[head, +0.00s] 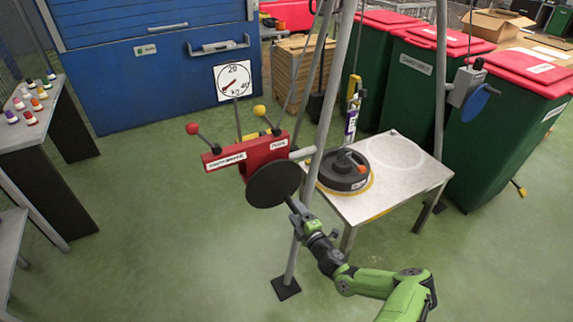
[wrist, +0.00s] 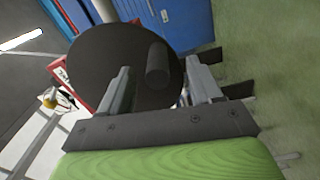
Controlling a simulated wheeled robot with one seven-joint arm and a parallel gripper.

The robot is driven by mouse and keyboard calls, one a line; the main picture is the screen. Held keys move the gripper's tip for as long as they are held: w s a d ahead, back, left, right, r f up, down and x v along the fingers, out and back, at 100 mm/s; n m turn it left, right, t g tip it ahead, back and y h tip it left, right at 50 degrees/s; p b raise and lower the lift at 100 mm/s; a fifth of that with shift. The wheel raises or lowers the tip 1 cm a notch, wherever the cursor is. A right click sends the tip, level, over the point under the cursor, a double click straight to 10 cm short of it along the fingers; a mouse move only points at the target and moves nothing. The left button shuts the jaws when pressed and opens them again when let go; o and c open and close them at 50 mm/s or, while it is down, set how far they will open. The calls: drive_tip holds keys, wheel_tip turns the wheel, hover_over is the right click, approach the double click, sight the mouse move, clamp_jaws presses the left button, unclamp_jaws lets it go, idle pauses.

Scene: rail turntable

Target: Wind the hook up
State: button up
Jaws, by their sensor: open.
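The red winch box (head: 245,156) is mounted on a stand leg and carries two levers, one with a red knob (head: 192,128) and one with a yellow knob (head: 259,110). Its black crank disc (head: 272,184) faces my gripper (head: 293,205). In the wrist view the crank's dark peg (wrist: 157,62) sticks out from the disc (wrist: 105,60) between my open fingers (wrist: 160,88); I cannot tell whether they touch it. The yellow hook (head: 354,88) hangs under the frame, with a sling (head: 350,124) below it leading to a black round weight (head: 343,170).
The weight sits on a pale table (head: 408,178). A round dial (head: 233,81) marked in kg stands behind the winch. Green bins (head: 520,128) stand at right; the floor left of the winch is clear.

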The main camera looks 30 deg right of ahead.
drive_tip(key=shift+s+p, duration=0.8)
drive_tip(key=shift+s, duration=2.05)
drive_tip(key=w+n+b, duration=0.1)
drive_tip(key=w+n, duration=0.1)
drive_tip(key=n, duration=0.6)
drive_tip(key=w+n+b, duration=0.2)
drive_tip(key=n, duration=0.7)
drive_tip(key=w+n+b, duration=0.2)
drive_tip(key=w+n, duration=0.1)
drive_tip(key=n, duration=0.5)
drive_tip(key=shift+d+n, duration=0.1)
drive_tip(key=shift+n, duration=0.2)
drive_tip(key=shift+w+b, duration=0.35)
drive_tip(key=shift+w, duration=0.25)
drive_tip(key=shift+r, duration=0.1)
